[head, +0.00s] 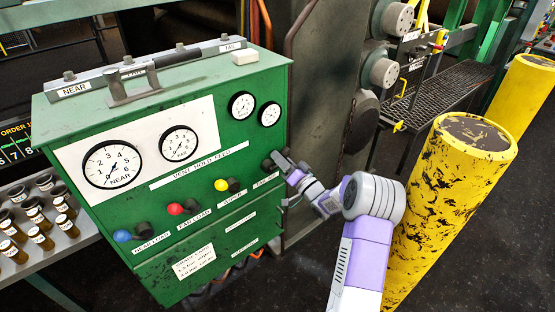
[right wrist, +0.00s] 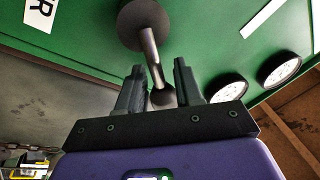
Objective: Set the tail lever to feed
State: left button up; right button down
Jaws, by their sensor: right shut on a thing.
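The tail lever (right wrist: 150,50) comes out of a dark round boss on the green panel in the right wrist view. In the head view my right gripper (head: 284,170) is at the right end of the lever row, by the TAIL label (head: 265,181), and mostly hides the lever. A white strip reading VENT HOLD FEED (head: 198,165) runs above the levers. My left gripper is not in view.
Levers with blue (head: 122,235), red (head: 175,208) and yellow (head: 221,185) knobs line the green control box (head: 150,280) left of my gripper. Gauges sit above them. A yellow post (head: 455,200) stands close to the right of my right arm.

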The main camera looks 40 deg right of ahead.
aim_at(282, 152)
jog(key=shift+d+r, duration=0.15)
jog(key=c, duration=0.8)
grip_release()
notch_tip(282, 152, up, 10)
jog(key=p, duration=0.2)
jog(key=shift+p, duration=0.4)
